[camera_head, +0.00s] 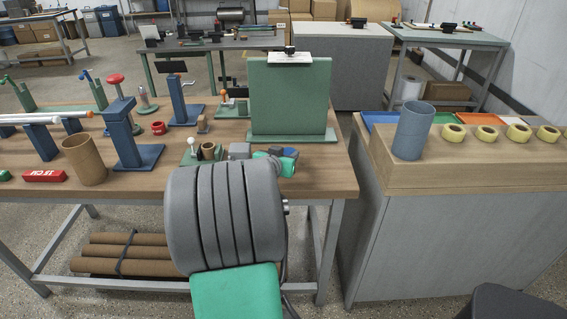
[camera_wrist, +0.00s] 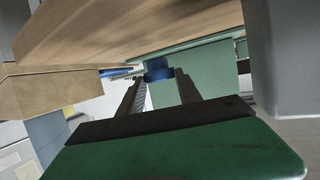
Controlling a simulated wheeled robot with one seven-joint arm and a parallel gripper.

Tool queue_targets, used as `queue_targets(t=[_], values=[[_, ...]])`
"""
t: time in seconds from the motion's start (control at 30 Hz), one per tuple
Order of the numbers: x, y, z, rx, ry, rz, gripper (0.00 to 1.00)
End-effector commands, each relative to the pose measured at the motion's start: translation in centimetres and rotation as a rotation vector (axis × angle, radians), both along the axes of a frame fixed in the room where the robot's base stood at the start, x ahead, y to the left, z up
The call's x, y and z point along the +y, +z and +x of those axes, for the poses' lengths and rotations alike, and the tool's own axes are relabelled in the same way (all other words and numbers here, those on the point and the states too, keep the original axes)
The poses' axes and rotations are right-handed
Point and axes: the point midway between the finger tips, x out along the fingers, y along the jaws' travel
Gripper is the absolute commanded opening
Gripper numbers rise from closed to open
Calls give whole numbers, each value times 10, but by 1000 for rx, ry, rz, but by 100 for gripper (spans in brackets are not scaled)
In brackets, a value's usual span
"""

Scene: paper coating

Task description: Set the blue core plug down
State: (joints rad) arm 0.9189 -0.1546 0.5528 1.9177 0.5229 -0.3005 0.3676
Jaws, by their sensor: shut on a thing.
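The blue core plug (camera_wrist: 158,68) sits between the two fingertips of my gripper (camera_wrist: 160,78) in the wrist view. My gripper is shut on it. In the head view a small blue part (camera_head: 290,152) shows at the end of my arm, over the front of the wooden table (camera_head: 325,180) and in front of the green upright board (camera_head: 290,95). My grey and green arm hides part of the table's front edge and most of the gripper. I cannot tell whether the plug touches the tabletop.
Blue posts (camera_head: 127,135), a brown tube (camera_head: 83,160), a red block (camera_head: 45,175) and a red ring (camera_head: 158,128) stand to the left. At right, a wooden riser (camera_head: 460,175) bears a blue-grey tube (camera_head: 413,130) and several yellow rolls (camera_head: 487,133). The table's right front corner is clear.

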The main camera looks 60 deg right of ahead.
Motion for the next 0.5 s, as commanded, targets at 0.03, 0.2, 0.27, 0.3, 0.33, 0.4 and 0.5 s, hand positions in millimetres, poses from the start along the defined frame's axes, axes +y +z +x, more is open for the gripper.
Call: queue_targets(t=[0.03,0.2,0.27,0.3,0.33,0.4,0.5], values=[[-2,-4,2,0,0,1,4],[-6,-27,6,2,1,3,4],[-6,-38,6,2,1,3,4],[-6,-40,6,1,0,0,4],[-7,-41,6,0,0,-1,4],[-7,-40,6,-2,1,-2,4],[-6,-40,6,-2,1,-2,4]])
